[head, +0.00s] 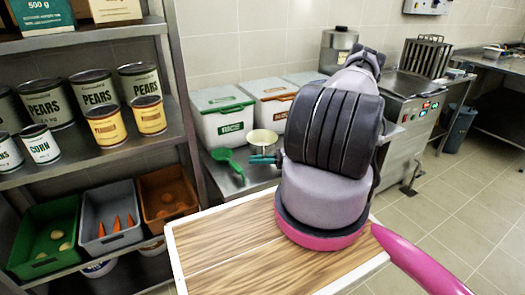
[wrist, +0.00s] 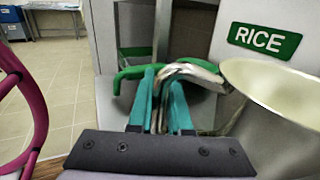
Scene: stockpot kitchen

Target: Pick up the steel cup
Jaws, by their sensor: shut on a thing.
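The steel cup (head: 262,140) is in front of the rice bin in the head view, its pale open mouth facing up. In the wrist view the cup (wrist: 282,98) fills the right side, with its curved metal handle (wrist: 196,68) reaching left to my fingers. My gripper (wrist: 165,90) has its teal fingers shut on that handle, beside the cup's body. In the head view my gripper (head: 264,160) shows just below the cup, partly hidden by my arm. I cannot tell whether the cup's base touches the counter.
A green scoop (head: 226,158) lies close to the cup's left on the steel counter (head: 234,182). The rice bin (head: 222,114) and another lidded bin (head: 268,98) stand behind. A shelf of cans and crates (head: 172,92) borders the left side.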

